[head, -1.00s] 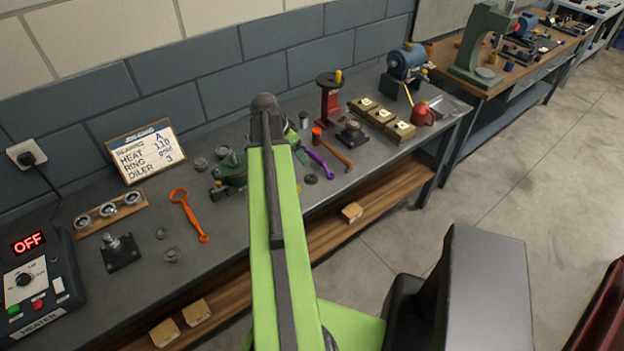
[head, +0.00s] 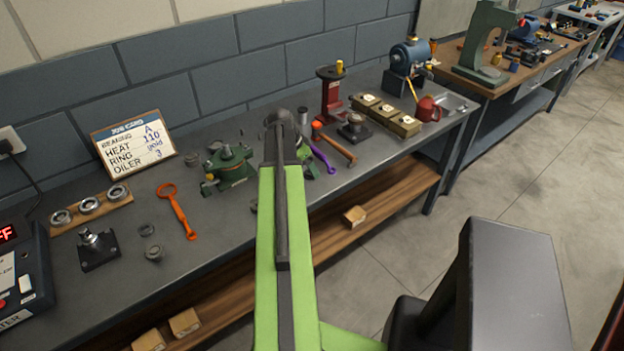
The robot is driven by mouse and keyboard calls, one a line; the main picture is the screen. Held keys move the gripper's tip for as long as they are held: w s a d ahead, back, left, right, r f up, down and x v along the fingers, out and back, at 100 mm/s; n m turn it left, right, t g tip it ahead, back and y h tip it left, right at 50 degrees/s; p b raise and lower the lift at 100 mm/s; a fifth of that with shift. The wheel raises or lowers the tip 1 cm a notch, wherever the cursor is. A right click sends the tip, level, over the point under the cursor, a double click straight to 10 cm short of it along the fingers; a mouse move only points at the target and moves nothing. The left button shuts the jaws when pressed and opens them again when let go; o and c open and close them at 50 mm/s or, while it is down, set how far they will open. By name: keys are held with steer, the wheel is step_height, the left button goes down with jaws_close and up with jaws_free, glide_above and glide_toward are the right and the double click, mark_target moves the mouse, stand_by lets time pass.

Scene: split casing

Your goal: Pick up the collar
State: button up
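Two small grey metal parts lie on the bench (head: 215,262) left of my arm: a flat ring (head: 147,229) and a taller round piece (head: 154,253) just in front of it. I cannot tell for certain which of them is the collar. Both are clear of my arm, which crosses the middle of the head view and hides part of the bench. My gripper is hidden behind the arm, so its fingers and anything between them do not show.
An orange ring-ended tool (head: 178,210), a black block with a post (head: 98,248), a bearing rack (head: 92,205) and the heater (head: 25,290) surround the small parts. A green vise (head: 230,166) and a purple spanner (head: 322,158) are near my arm. A job card (head: 133,145) stands behind.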

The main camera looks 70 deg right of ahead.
mark_target(310, 177)
steer(key=b+x, duration=0.1)
steer(key=x, duration=0.1)
steer(key=shift+d+f, duration=0.1)
steer(key=shift+f, duration=0.3)
steer(key=shift+r, duration=0.2)
steer(key=c, duration=1.4)
steer(key=r+p, duration=0.5)
steer(key=shift+s+r, duration=0.15)
steer(key=shift+s, duration=0.1)
steer(key=s+a+r+p, duration=0.1)
steer(key=s+p, duration=0.1)
steer(key=s, duration=0.1)
steer(key=s+a+r+p, duration=0.1)
steer(key=s+r, duration=0.1)
steer(key=s, duration=0.2)
steer(key=s+a+r+p, duration=0.1)
steer(key=s+r+p, duration=0.1)
steer(key=s, duration=0.1)
steer(key=shift+s+a+r+p, duration=0.15)
steer(key=shift+s+a+p, duration=0.05)
steer(key=shift+s+p, duration=0.15)
steer(key=shift+w, duration=0.1)
